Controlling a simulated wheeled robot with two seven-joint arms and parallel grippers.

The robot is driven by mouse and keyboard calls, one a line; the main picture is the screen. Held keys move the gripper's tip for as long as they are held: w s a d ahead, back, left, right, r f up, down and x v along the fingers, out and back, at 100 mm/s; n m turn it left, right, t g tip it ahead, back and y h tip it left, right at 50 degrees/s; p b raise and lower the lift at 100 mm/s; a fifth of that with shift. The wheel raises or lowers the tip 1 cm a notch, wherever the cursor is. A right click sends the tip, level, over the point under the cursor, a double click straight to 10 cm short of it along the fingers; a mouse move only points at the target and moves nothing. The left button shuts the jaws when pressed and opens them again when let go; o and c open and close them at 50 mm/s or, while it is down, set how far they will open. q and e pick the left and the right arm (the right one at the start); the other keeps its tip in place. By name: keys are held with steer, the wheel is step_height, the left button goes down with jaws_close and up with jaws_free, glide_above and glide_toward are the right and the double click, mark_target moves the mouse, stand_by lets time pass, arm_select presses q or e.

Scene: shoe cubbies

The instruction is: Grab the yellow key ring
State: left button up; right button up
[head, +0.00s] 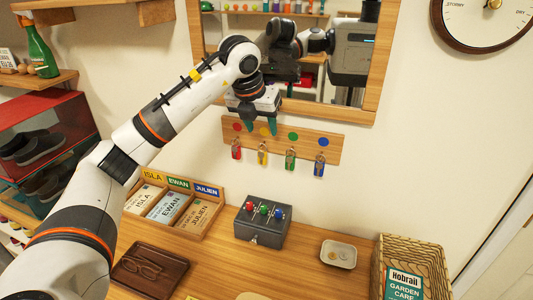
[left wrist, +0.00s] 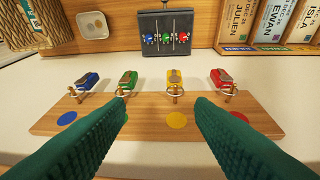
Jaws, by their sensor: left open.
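The yellow key ring (head: 262,153) hangs from a peg on the wooden key board (head: 332,153), second from the left in the head view. In the left wrist view the yellow key ring (left wrist: 174,78) hangs below a yellow dot, between the green key ring (left wrist: 128,80) and the red key ring (left wrist: 222,78). My left gripper (head: 261,127) is open in front of the board's upper part. In the left wrist view its two green fingers (left wrist: 163,103) are spread, with the yellow key ring beyond and between their tips. Nothing is held. My right gripper is not directly in view.
The blue key ring (head: 320,164) hangs at the board's right end. A mirror (head: 375,110) is above the board. Below on the wooden counter are a grey box with coloured knobs (head: 262,228), a small white dish (head: 338,254), a card holder (head: 205,215) and a wicker basket (head: 405,248).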

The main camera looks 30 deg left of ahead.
arm_select(q)
steer(key=a, duration=0.2)
steer(key=p, duration=0.3)
glide_above(262, 153)
steer(key=s, duration=0.2)
step_height(262, 153, down, 6)
steer(key=shift+n+y, duration=0.3)
steer(key=p+x, duration=0.2)
steer(key=x, duration=0.2)
steer(key=shift+w+f, duration=0.25)
steer(key=shift+w, duration=0.05)
steer(key=c, duration=0.9)
steer(key=shift+c, duration=0.2)
